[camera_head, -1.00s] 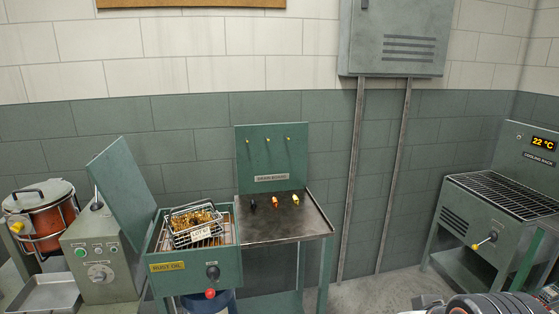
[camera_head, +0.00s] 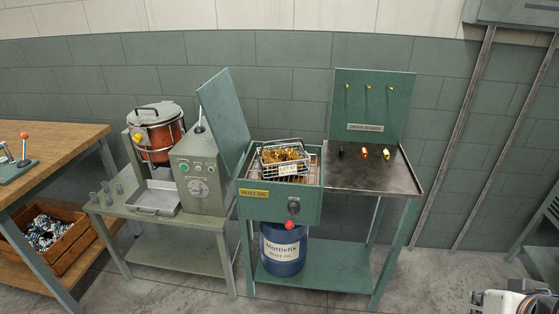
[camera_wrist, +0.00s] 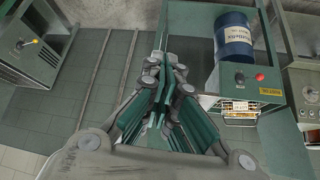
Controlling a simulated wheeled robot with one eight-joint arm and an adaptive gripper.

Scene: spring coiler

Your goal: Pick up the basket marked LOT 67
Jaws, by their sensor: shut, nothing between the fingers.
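The basket marked LOT 67 (camera_head: 285,157) is a wire basket holding golden coiled parts, with a white tag on its front. It sits in the open green RUST OIL station (camera_head: 279,206), over a wire rack. In the wrist view the basket (camera_wrist: 239,107) shows small at the station, upside down in the picture. My gripper (camera_wrist: 161,117) is in the middle of the wrist view with its green fingers together and empty, well apart from the basket. The fingers do not show in the head view, where part of my arm appears at the lower right.
The station's lid (camera_head: 223,112) stands raised on the left. A drain board (camera_head: 372,178) with several small knobs and pegs adjoins on the right. A machine with a copper-coloured drum (camera_head: 160,140) stands left. A blue drum (camera_head: 283,250) is beneath. The floor in front is clear.

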